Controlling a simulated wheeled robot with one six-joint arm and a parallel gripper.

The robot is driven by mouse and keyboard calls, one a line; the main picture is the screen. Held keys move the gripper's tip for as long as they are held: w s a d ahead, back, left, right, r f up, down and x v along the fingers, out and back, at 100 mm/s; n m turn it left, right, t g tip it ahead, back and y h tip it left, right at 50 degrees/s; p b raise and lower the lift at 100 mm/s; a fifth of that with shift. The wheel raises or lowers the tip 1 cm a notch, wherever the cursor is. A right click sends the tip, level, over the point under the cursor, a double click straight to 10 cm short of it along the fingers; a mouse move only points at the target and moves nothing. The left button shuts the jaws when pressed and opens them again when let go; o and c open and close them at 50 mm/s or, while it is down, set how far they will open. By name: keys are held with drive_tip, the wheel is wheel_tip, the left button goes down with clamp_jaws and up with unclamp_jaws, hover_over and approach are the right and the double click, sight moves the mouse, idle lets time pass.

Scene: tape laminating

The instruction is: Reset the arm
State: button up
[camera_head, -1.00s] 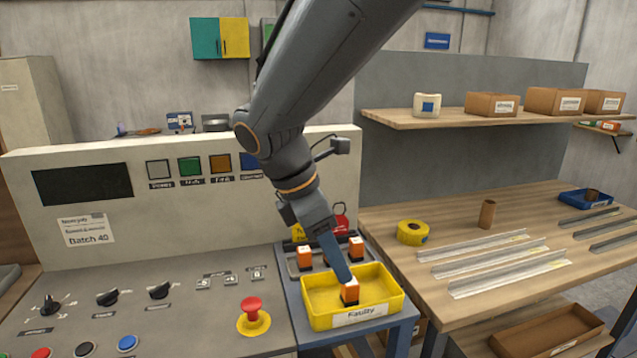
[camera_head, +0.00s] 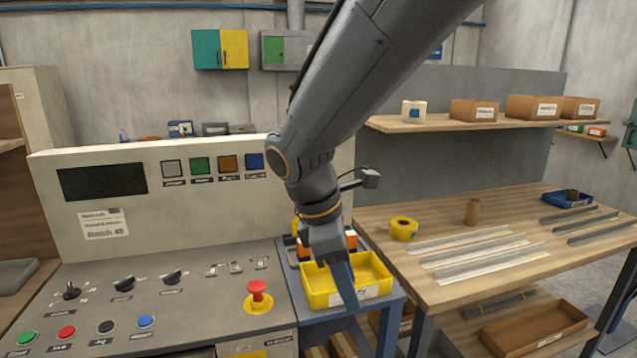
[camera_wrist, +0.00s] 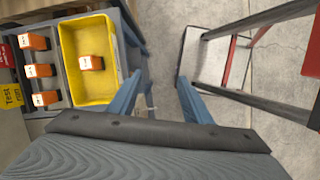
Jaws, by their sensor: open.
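My gripper (camera_head: 347,300) hangs over the front edge of the yellow bin (camera_head: 378,293), pointing down. In the wrist view the blue-grey fingers (camera_wrist: 157,95) are spread apart with nothing between them. An orange block with a white top (camera_wrist: 91,62) lies in the yellow bin (camera_wrist: 72,92) there, apart from the fingers. In the head view my gripper and arm hide that block and part of the bin.
Three orange blocks (camera_wrist: 40,70) sit in the rack beside the bin. A control panel with a red emergency-stop button (camera_head: 258,289) is at left. A wooden bench (camera_head: 455,240) with yellow tape (camera_head: 404,229) and metal strips is at right. A black-and-red frame (camera_wrist: 240,60) stands over open floor.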

drive_tip(key=s+d+f+m+y, duration=0.1)
drive_tip(key=s+d+f+m, duration=0.2)
drive_tip(key=d+f+m, duration=0.2)
drive_tip(key=s+d+f+m+y, duration=0.2)
drive_tip(key=d+f+m, duration=0.3)
drive_tip(key=d+m, duration=0.4)
drive_tip(key=s+m, duration=0.1)
drive_tip(key=m, duration=0.3)
drive_tip(key=shift+d+f+y, duration=0.2)
drive_tip(key=shift+f+y, duration=0.05)
drive_tip(key=shift+y, duration=0.05)
